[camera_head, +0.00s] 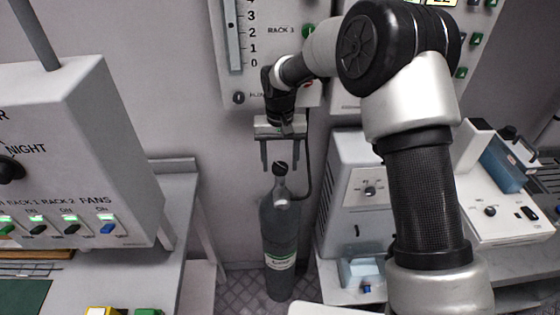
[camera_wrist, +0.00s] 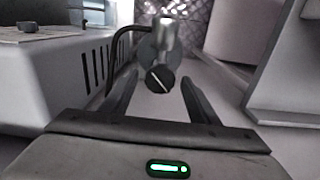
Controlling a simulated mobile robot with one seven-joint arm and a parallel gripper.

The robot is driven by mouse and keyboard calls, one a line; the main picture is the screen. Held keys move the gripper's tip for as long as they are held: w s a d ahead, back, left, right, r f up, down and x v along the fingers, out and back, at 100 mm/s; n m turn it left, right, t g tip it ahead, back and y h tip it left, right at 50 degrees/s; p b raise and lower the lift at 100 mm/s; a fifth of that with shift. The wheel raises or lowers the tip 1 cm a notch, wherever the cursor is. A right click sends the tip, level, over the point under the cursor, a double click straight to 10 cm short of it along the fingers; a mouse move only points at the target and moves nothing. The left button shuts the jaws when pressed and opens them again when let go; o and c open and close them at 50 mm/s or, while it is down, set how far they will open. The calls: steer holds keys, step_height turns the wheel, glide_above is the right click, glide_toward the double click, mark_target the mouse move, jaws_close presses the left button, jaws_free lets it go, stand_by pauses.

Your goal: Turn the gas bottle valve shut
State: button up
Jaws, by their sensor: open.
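The gas bottle (camera_head: 279,235) is a grey-green cylinder with a pale label, standing upright on the floor against the wall. Its valve is a dark round knob (camera_head: 280,168) with a pale line across it, on top of a metal neck. In the wrist view the valve knob (camera_wrist: 160,79) lies between the fingertips, with the line running diagonally. My gripper (camera_head: 280,170) points down over the valve. Its fingers (camera_wrist: 160,85) are open, one on each side of the knob, with a visible gap on both sides.
A dark hose (camera_head: 307,165) runs from the bottle neck up the wall. A white cabinet with a dial (camera_head: 345,200) stands close on the right. A bench (camera_head: 180,215) with a switch box (camera_head: 75,150) is on the left. A flow gauge panel (camera_head: 262,50) hangs above.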

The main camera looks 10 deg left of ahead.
steer(key=c, duration=1)
steer(key=shift+c, duration=0.2)
steer(key=shift+n, duration=0.4)
steer(key=n, duration=0.3)
steer(key=shift+n, duration=0.4)
steer(key=shift+n+p, duration=0.3)
steer(key=shift+n, duration=2)
steer(key=o, duration=1)
steer(key=shift+o, duration=0.2)
